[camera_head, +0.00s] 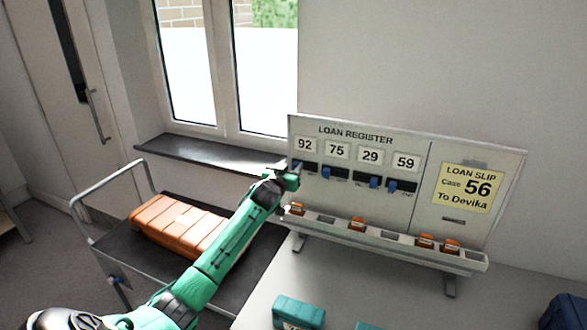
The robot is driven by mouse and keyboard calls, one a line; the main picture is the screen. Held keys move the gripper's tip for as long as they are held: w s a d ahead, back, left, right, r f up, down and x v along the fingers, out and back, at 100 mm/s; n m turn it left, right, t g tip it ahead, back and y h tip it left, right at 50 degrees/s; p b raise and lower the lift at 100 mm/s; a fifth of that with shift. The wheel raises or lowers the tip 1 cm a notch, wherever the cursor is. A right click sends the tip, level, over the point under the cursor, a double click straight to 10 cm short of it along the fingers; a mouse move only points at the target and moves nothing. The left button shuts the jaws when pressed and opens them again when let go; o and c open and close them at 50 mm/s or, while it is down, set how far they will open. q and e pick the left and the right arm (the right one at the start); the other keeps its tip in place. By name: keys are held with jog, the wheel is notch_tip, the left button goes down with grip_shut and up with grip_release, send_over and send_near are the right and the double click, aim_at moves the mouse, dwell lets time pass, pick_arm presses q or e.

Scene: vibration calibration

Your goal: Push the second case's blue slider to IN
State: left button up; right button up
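The loan register board (340,205) stands on the table with number plates 92, 75, 29 and 59. Under each plate is a dark slider track. The blue slider under 75 (327,173) is at the left end of its track. The slider under 29 (375,182) is at the right end, and the one under 59 (393,186) at the left end. The slider under 92 is mostly hidden by my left gripper (291,176), which is at the board's left edge. Its finger opening is too small to make out. The IN and OUT lettering is unreadable. My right gripper is out of view.
A yellow loan slip (468,187) reads Case 56, To Devika. A shelf (330,229) with several orange tags runs below the board. An orange case (180,225) lies on a cart at left. Teal (298,312) and navy (565,313) cases are at the front.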

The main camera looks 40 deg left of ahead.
pick_arm(q)
jog(key=shift+s+d, duration=0.1)
jog(key=shift+s+d, duration=0.1)
jog(key=shift+s, duration=0.1)
jog(key=b+v, duration=0.4)
jog(key=v, duration=0.9)
jog(key=shift+b, duration=0.3)
jog(key=shift+s+a, duration=0.15)
jog(key=shift+a, duration=0.1)
